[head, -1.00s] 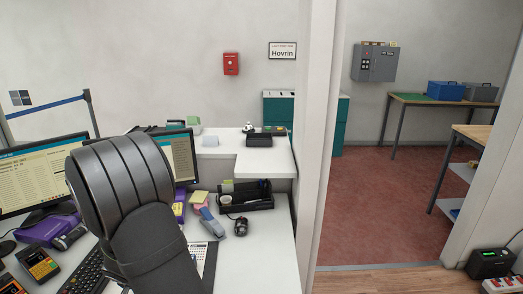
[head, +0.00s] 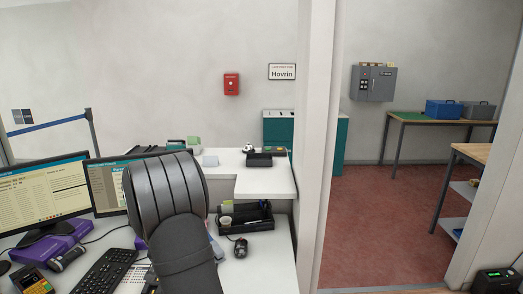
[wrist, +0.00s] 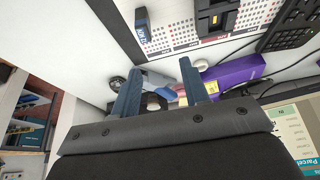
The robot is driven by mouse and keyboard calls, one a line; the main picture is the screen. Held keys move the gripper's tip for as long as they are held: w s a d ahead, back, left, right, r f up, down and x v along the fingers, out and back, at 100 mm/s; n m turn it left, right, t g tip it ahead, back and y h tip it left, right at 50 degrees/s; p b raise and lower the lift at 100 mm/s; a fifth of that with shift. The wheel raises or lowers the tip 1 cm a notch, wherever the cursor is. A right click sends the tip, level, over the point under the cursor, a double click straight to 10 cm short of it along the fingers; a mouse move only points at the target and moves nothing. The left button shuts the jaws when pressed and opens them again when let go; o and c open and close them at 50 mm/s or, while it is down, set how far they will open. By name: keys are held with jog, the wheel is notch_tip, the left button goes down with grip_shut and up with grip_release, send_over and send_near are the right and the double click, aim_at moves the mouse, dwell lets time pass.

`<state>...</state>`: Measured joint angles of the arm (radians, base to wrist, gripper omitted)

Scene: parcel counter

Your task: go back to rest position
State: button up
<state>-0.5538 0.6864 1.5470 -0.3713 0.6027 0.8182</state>
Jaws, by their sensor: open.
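My gripper (wrist: 160,92) shows in the wrist view with its two blue-grey fingers apart and nothing clearly held between them. Behind the fingers I see the desk with a purple box (wrist: 232,74) and a calendar sheet (wrist: 180,22). In the head view, my dark arm link rises over the white counter and hides part of the desk and of the second monitor. The fingers themselves are hidden in the head view.
Two monitors (head: 40,195), a keyboard (head: 105,270), a card terminal (head: 33,280) and a black organiser tray (head: 247,218) crowd the desk. A mouse (head: 240,248) lies in front of the tray. A wall post (head: 320,150) stands right of the counter.

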jog(key=w, duration=0.7)
jog(key=a+f, duration=0.2)
jog(key=a, duration=0.1)
jog(key=a+f, duration=0.1)
jog(key=a, duration=0.2)
jog(key=a+f, duration=0.2)
jog(key=a, duration=0.1)
jog(key=shift+a+f, duration=0.2)
jog(key=shift+f, duration=0.1)
dwell(1.4)
